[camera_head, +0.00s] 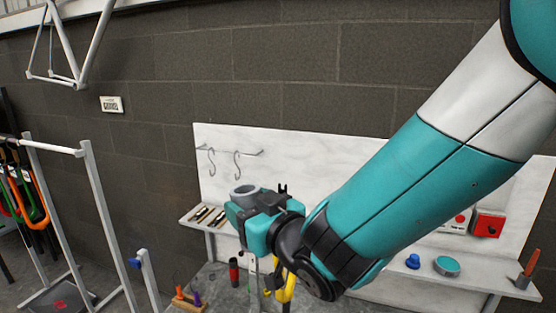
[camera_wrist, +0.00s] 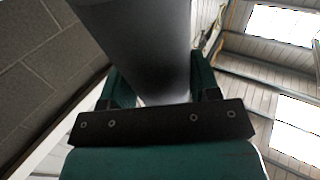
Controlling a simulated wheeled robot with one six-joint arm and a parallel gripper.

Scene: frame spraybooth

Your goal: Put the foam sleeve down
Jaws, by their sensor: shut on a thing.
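The foam sleeve is a grey tube. In the head view its round, open upper end (camera_head: 245,190) sticks up out of my gripper (camera_head: 243,207), in front of the white panel. In the wrist view the sleeve (camera_wrist: 140,45) fills the space between the two green fingers of my gripper (camera_wrist: 158,88), which are shut on it from both sides. The sleeve looks about upright in the head view and is held in the air above the bench. Its lower part is hidden by my gripper and wrist.
A white panel (camera_head: 300,150) with hooks (camera_head: 237,160) stands behind. A narrow shelf (camera_head: 190,223) holds small dark items. Below stand a red-black cylinder (camera_head: 233,270) and a peg block (camera_head: 187,299). A white rack (camera_head: 103,210) is at left. A teal disc (camera_head: 447,266) lies at right.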

